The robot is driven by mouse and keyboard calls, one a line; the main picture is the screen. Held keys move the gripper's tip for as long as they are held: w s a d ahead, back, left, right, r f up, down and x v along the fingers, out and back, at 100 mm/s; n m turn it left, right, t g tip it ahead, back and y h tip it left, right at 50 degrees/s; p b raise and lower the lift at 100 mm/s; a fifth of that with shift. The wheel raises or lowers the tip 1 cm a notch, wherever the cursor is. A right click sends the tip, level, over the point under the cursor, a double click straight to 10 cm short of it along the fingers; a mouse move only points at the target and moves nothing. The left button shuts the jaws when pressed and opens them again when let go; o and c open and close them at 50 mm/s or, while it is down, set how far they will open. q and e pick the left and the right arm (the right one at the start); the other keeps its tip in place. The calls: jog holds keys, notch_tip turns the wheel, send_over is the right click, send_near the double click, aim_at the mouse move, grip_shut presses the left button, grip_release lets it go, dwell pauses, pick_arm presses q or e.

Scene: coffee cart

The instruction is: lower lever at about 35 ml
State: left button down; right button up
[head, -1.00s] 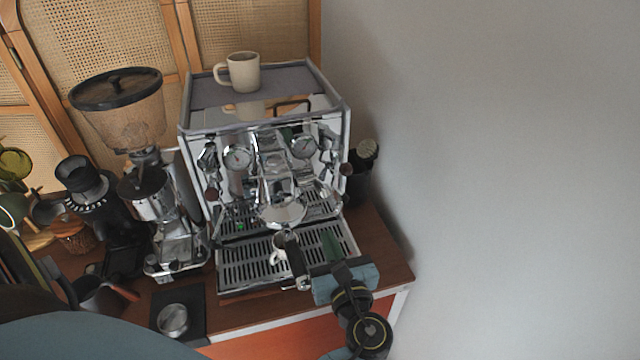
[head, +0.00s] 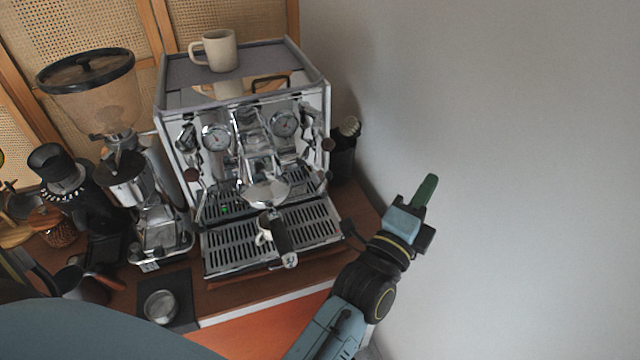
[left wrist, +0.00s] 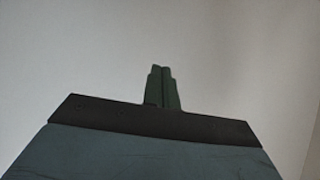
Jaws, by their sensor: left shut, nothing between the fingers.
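The chrome espresso machine (head: 245,120) stands on the wooden counter. Its group head (head: 257,160) is at the front centre; I cannot clearly tell the lever from the other chrome parts. A portafilter with a black handle (head: 279,236) points toward me. A small white cup (head: 263,237) is partly hidden beside that handle, over the drip tray (head: 228,255). A small green light (head: 225,210) glows at the tray's back left; no number is readable. My left gripper (head: 429,184) is shut and empty, right of the machine, before the wall. Its closed green fingers show in the left wrist view (left wrist: 162,86).
A beige mug (head: 220,52) stands on the machine's top. A grinder (head: 125,170) stands at its left, and a dark container (head: 343,155) at its right. A metal cup (head: 160,306) sits on a dark mat. The space before the right wall is free.

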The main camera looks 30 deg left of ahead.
aim_at(307, 166)
pick_arm(q)
jog(key=s+a+r+n+t+y, duration=0.1)
jog(key=a+r+n+y, duration=0.2)
jog(key=a+n+y, duration=0.4)
jog(key=s+a+r+n+y, duration=0.25)
jog(key=n+y, duration=0.25)
jog(key=n, duration=0.5)
jog(key=s+a+f+n+g+y+b, duration=0.15)
jog(key=a+f+n+g+y, duration=0.25)
jog(key=a+f+n+g, duration=0.6)
jog(key=w+a+b, duration=0.1)
jog(key=w+a+r+n+b, duration=0.1)
jog(key=w, duration=0.1)
jog(key=w+a+r+n+b, duration=0.1)
jog(key=shift+w+g, duration=0.3)
jog(key=shift+s+d+r+p, duration=0.1)
jog(key=shift+r+p, duration=0.3)
jog(key=shift+p, duration=0.5)
jog(key=shift+f, duration=0.15)
